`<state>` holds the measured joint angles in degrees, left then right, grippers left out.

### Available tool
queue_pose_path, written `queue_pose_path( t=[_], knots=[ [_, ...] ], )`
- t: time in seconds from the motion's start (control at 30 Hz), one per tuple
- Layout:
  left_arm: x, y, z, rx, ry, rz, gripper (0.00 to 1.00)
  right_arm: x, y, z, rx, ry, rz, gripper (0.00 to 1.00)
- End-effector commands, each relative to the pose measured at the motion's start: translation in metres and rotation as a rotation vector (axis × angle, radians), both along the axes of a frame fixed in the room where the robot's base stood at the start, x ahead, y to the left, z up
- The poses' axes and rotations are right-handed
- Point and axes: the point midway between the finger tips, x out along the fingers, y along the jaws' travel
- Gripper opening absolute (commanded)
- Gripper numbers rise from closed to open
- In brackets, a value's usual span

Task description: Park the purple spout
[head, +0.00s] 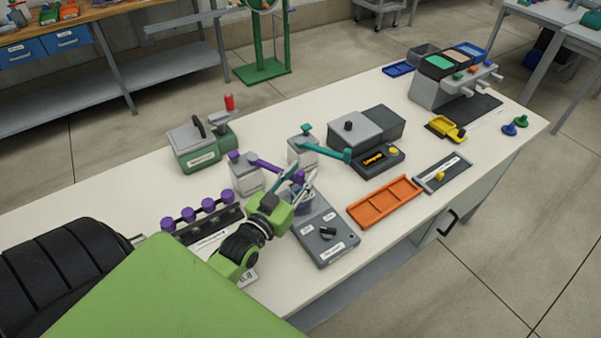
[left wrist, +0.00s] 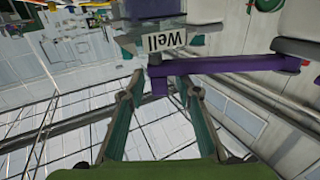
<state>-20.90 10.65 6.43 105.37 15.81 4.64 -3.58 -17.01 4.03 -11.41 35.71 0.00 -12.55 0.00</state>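The purple spout (head: 265,166) is a thin arm reaching right from a light box with a purple knob (head: 235,156). In the left wrist view the spout (left wrist: 230,65) crosses the upper right, with its short downturned end at its left. My left gripper (head: 299,180) is close to that free end. In the left wrist view its two green fingers (left wrist: 160,82) stand apart, and the spout's end appears between their tips. I cannot tell whether they touch it. A "Well" label (left wrist: 163,40) shows just beyond. My right gripper is in neither view.
A second box with a teal spout (head: 332,152) stands just behind my gripper. A grey control panel (head: 327,240) lies in front, and a rack with purple knobs (head: 208,218) is to the left. An orange tray (head: 384,202) lies to the right. The table's front edge is mostly clear.

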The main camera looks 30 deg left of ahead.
Motion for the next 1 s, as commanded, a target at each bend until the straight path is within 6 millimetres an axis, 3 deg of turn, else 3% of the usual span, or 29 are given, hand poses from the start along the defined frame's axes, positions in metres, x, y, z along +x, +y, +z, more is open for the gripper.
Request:
queue_pose_path(
  t=[0.23, 0.33, 0.37, 0.73, 1.0],
  knots=[
    [0.001, 0.000, -0.001, 0.000, 0.001, 0.000, 0.31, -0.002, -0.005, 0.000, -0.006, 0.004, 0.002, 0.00],
    [0.000, 0.000, -0.001, 0.000, 0.001, 0.000, 0.05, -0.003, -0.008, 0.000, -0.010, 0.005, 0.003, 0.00],
    [0.000, 0.000, -0.001, 0.000, 0.001, 0.000, 0.00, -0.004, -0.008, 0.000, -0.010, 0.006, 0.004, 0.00],
    [-0.003, 0.000, -0.001, 0.003, 0.002, -0.023, 0.00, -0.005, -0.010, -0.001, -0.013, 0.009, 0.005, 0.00],
    [-0.021, 0.001, -0.003, 0.009, 0.007, -0.137, 0.00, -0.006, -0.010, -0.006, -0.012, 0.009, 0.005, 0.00]
  ],
)
